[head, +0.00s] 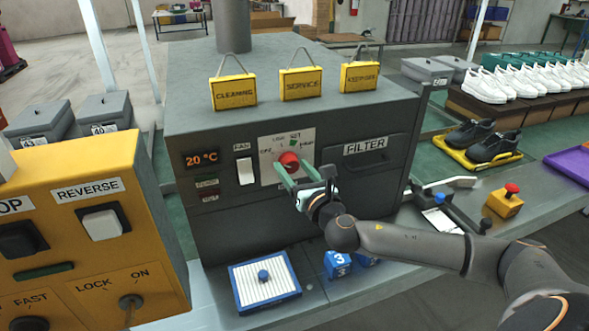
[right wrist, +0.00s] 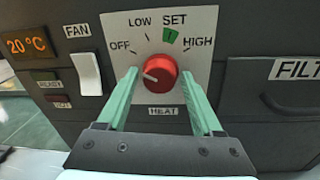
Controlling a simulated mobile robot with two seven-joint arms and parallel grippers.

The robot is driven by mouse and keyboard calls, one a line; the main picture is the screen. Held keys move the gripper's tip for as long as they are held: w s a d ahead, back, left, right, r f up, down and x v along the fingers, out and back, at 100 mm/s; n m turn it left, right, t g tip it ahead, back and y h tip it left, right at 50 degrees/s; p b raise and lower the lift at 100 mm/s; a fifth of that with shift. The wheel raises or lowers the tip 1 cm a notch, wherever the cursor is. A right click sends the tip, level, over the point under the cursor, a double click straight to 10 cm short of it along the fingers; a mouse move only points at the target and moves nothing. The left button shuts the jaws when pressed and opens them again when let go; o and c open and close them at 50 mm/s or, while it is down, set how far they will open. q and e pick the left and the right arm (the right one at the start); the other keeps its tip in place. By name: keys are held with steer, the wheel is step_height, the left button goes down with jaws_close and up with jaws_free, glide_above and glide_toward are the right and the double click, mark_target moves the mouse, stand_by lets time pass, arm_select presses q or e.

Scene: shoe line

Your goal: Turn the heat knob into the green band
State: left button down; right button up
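The red heat knob (right wrist: 160,71) sits on a white dial plate (right wrist: 196,28) marked OFF, LOW, SET and HIGH. Its pale pointer mark is on the left, toward OFF. The green band (right wrist: 170,36) is a small patch below SET, to the upper right of the knob. My right gripper (right wrist: 159,76) is open, its green fingers on either side of the knob with a small gap showing at each side. In the head view, the knob (head: 289,160) shows just at the fingertips of my right gripper (head: 290,166). My left gripper is not in view.
The grey heater box (head: 350,112) has a display (head: 202,159) reading 20 °C, a white fan switch (head: 245,171) and a FILTER panel (head: 365,146). A yellow control box (head: 85,215) stands at the front left. A blue-edged tray (head: 264,282) lies below.

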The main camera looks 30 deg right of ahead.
jaws_close()
stand_by(0.3)
steer(key=m, duration=0.2)
steer(key=m+b, duration=0.1)
steer(key=shift+f+m, duration=0.2)
steer(key=shift+m, duration=0.2)
steer(key=m+b, duration=0.1)
steer(key=m, duration=0.2)
steer(key=shift+m, duration=0.4)
steer(key=m+b, duration=0.1)
steer(key=m, duration=0.3)
steer(key=shift+m+t+h, duration=0.3)
steer(key=shift+m+h, duration=0.1)
steer(key=shift+m+h+b, duration=0.3)
steer(key=shift+m+b, duration=0.05)
steer(key=shift+m, duration=1.65)
